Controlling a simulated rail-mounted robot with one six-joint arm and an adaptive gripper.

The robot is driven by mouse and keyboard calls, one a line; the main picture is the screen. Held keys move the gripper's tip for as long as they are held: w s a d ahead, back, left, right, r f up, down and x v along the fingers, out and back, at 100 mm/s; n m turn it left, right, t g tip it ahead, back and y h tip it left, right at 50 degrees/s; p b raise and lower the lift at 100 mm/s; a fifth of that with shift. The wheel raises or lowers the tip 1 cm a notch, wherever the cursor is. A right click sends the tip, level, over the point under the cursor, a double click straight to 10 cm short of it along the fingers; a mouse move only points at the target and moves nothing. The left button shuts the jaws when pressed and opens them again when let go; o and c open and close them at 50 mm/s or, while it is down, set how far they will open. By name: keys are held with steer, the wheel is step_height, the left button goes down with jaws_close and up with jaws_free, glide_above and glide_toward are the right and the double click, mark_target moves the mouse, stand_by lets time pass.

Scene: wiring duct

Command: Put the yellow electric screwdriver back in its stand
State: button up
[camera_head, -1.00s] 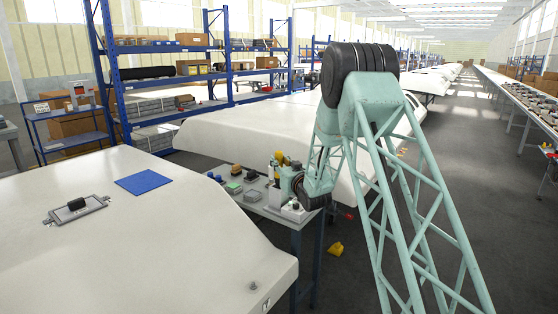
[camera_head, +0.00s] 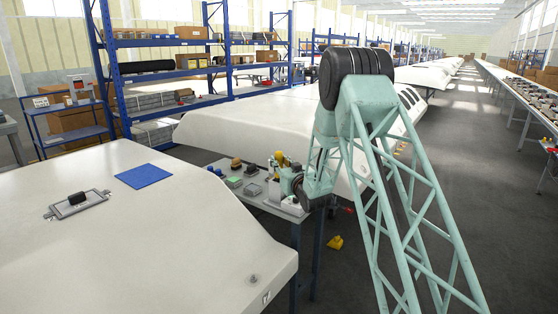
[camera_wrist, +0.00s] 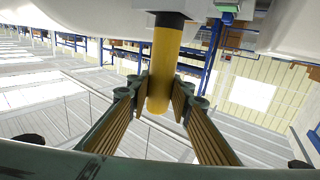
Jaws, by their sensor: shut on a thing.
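The yellow screwdriver (camera_wrist: 160,72) shows in the wrist view as a yellow cylinder with a dark collar at its upper end. My gripper (camera_wrist: 160,97) has its ribbed fingers on either side of the cylinder and is shut on it.
Several small parts and boxes crowd the worktable. A large white panel (camera_head: 120,240) with a blue mat (camera_head: 144,176) fills the left front, and another (camera_head: 235,125) lies behind the worktable. A yellow object (camera_head: 335,243) lies on the floor. Blue shelves (camera_head: 165,75) stand behind.

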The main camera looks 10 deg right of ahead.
steer(key=shift+f, duration=0.7)
steer(key=o, duration=1.1)
steer(key=shift+f, duration=0.1)
steer(key=shift+s+d, duration=0.35)
steer(key=shift+s, duration=1.6)
steer(key=shift+s+d, duration=0.4)
steer(key=shift+s, duration=1.6)
steer(key=shift+s+d, duration=0.35)
steer(key=shift+s, duration=1.6)
